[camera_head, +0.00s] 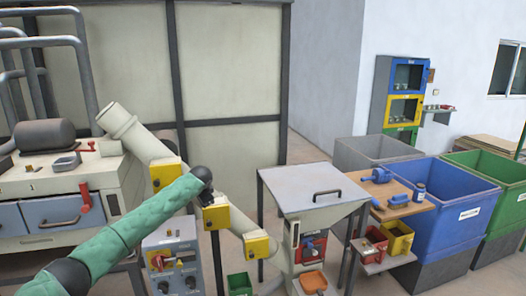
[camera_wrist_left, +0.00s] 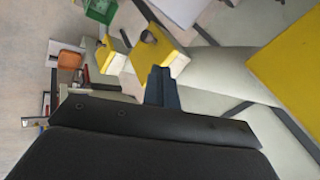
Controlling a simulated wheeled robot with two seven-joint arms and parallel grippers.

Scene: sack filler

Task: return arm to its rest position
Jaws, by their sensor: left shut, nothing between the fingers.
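My left arm (camera_head: 130,225), in a green sleeve, reaches in from the lower left in the head view. It is raised in front of the slanting pale pipe. My left gripper (camera_head: 208,198) is at its far end, close in the picture to the yellow boxes on the pipe, and it looks small and dark there. In the left wrist view the dark fingers of the gripper (camera_wrist_left: 160,75) are together with nothing between them. A yellow box (camera_wrist_left: 160,48) shows just beyond the fingertips; I cannot tell the exact gap. My right gripper is in neither view.
The slanting pipe (camera_head: 128,126) carries several yellow boxes (camera_head: 216,217). A control box (camera_head: 172,262) stands below the arm. A grey-topped hopper (camera_head: 312,187), a wooden shelf (camera_head: 388,211) and a blue bin (camera_head: 440,218) stand to the right. Bare floor shows behind the hopper.

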